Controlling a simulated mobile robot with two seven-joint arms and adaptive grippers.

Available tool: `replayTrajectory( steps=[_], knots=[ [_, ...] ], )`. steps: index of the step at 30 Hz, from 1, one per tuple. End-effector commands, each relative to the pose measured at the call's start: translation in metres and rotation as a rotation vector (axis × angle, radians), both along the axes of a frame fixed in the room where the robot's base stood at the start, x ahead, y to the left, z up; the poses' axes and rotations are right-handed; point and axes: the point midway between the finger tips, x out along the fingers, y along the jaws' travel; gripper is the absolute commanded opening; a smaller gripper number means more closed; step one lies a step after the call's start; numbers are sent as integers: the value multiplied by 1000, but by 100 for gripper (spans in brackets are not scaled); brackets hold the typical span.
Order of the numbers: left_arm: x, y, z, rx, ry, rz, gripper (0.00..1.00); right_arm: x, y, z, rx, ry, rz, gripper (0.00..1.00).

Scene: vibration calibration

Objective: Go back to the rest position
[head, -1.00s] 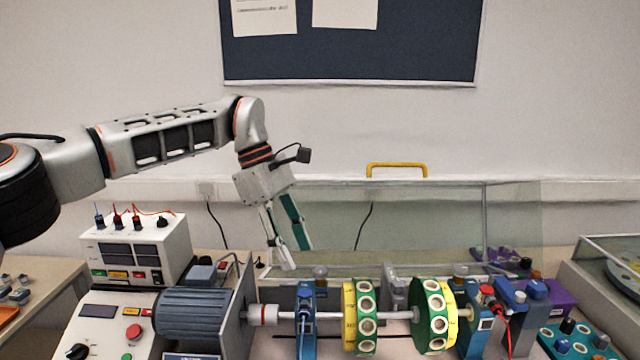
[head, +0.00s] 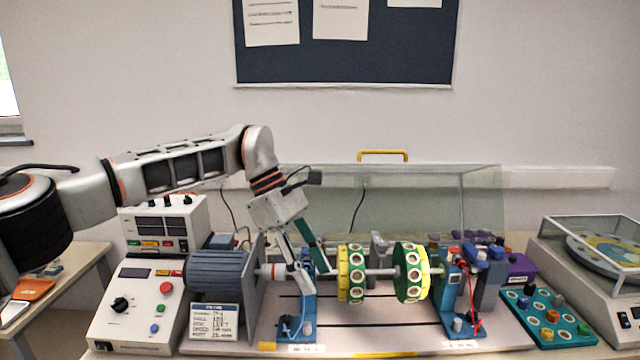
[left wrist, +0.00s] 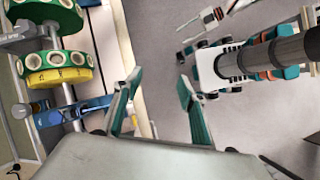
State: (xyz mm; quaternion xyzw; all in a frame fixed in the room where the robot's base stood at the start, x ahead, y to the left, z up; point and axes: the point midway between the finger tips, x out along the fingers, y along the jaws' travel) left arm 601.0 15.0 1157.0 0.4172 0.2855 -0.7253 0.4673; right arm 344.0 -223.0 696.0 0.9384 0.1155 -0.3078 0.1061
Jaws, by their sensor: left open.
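My left gripper (head: 318,281) is open and empty, hanging from my left arm with its two fingers pointing down. In the head view it overlaps the left part of the shaft rig and hides some of the shaft and left bearing block (head: 308,328). In the left wrist view the open fingers (left wrist: 159,80) have grey floor between them, and the rig lies off to the left, apart from them. The rig carries two green-and-yellow discs, the left disc (head: 351,272) and the right disc (head: 411,272).
A motor (head: 215,276) and a control box (head: 137,308) stand on the left, with a power supply (head: 165,226) behind. A clear cover with a yellow handle (head: 384,153) rises behind the rig. A teal weight tray (head: 548,318) and a balance (head: 590,275) stand right.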

Motion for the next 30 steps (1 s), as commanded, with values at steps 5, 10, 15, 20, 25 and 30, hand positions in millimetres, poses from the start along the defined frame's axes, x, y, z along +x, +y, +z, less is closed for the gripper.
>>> replayTrajectory(
  steps=[5,10,15,20,25,30],
  knots=[
    [-29,-48,-37,-141,120,19,41,3,0,1,-1,-4,0,40],
    [-69,-104,-63,-325,294,80,41,9,-1,5,0,-17,-1,40],
    [-107,-157,-69,-547,540,208,41,4,-1,2,-1,-7,-1,40],
    [-123,-185,-60,-738,801,375,41,4,-1,2,-1,-7,-1,40],
    [-118,-191,-52,-916,1101,592,41,3,-1,1,0,-5,0,40],
    [-95,-170,-62,-1064,1417,842,41,3,0,1,0,-5,0,40]
  ],
)
